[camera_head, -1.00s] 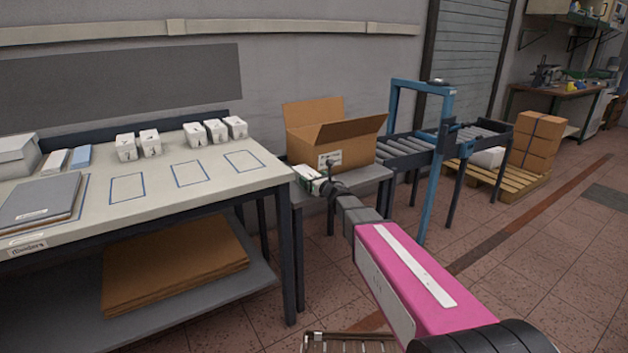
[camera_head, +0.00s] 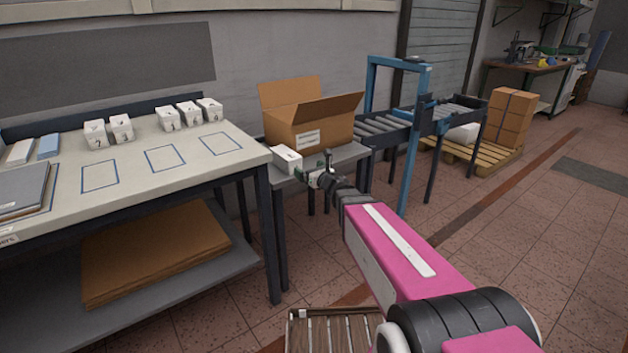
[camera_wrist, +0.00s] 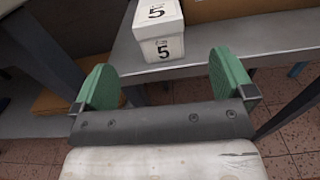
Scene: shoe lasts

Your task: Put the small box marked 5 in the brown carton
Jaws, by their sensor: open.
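The small white box marked 5 (camera_wrist: 161,38) stands on the grey side table just beyond my open fingers in the wrist view. In the head view the box (camera_head: 286,159) sits near the table's left front corner, in front of the brown carton (camera_head: 318,129). The carton has its flaps open, and its inside is mostly hidden. Its lower wall (camera_wrist: 225,8) shows at the top of the wrist view. My gripper (camera_wrist: 166,82) has green fingers spread apart with nothing between them. In the head view my gripper (camera_head: 316,173) is at the table's front edge, right of the box.
A workbench (camera_head: 133,202) at left holds several small white boxes (camera_head: 168,118) and blue outlined rectangles. A roller conveyor with a blue frame (camera_head: 414,137) stands right of the carton. The floor at right is mostly clear.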

